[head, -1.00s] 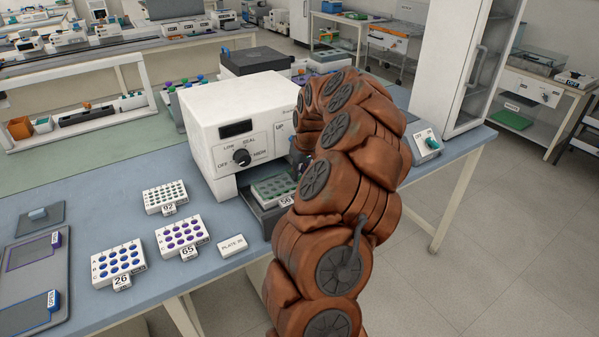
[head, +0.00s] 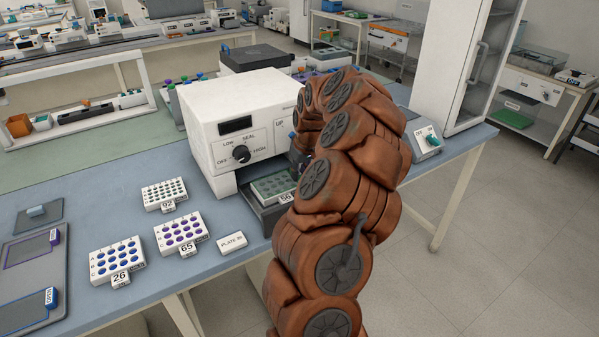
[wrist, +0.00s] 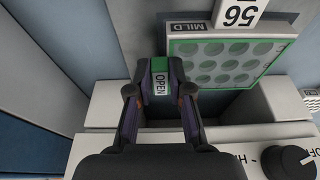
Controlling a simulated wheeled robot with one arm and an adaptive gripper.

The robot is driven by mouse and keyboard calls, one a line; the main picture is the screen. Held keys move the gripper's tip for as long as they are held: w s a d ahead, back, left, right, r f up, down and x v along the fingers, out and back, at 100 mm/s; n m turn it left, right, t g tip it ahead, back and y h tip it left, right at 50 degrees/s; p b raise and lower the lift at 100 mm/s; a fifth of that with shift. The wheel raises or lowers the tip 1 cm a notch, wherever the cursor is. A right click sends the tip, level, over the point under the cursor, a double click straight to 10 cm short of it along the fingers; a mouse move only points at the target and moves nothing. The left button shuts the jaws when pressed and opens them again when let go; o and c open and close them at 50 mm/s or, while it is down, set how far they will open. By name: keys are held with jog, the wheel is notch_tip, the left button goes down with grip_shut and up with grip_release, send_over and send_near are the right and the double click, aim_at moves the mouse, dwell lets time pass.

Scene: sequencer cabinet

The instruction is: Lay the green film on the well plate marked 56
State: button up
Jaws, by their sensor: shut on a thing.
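The well plate marked 56 (head: 285,198) sits on the pulled-out tray of the white sealer. In the wrist view its white rim and 56 tag (wrist: 240,12) show at top right. The green film (wrist: 232,64), clear with a green border, lies over the wells, which show through it. I cannot tell if it rests fully on the plate. My gripper (wrist: 160,92) is shut on the film's OPEN tab (wrist: 161,78) at the film's left side. In the head view my arm hides the gripper.
The white sealer (head: 245,125) with its dial stands behind the plate. Plates 26 (head: 118,258), 65 (head: 182,232) and 92 (head: 164,193) stand to the left, beside a PLATE IN sign (head: 232,242). A grey holder (head: 20,270) with blue and purple films lies far left.

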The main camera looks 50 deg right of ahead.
jog(key=o, duration=0.9)
jog(key=shift+r, duration=0.1)
jog(key=v, duration=1.1)
jog(key=shift+s+a+r, duration=0.1)
jog(key=shift+s+r, duration=0.05)
jog(key=shift+r, duration=0.25)
